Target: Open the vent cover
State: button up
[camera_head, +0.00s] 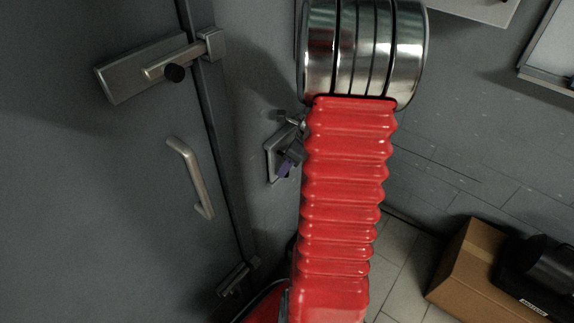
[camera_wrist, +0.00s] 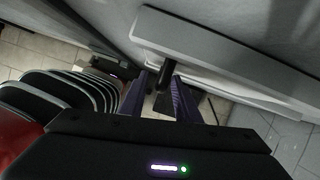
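A large grey panel, which I take as the vent cover (camera_head: 110,190), fills the left of the head view. In the wrist view my gripper (camera_wrist: 160,98) is open, with two purple fingers apart. A black peg (camera_wrist: 165,72) on a light grey bar (camera_wrist: 225,50) shows between and beyond them; I cannot tell whether they touch it. In the head view my arm hides most of my gripper; a purple fingertip shows left of it.
A second latch (camera_head: 232,279) is low on the panel's edge. Some tiled floor is clear.

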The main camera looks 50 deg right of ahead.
grip_shut()
dwell(0.3)
dwell(0.4)
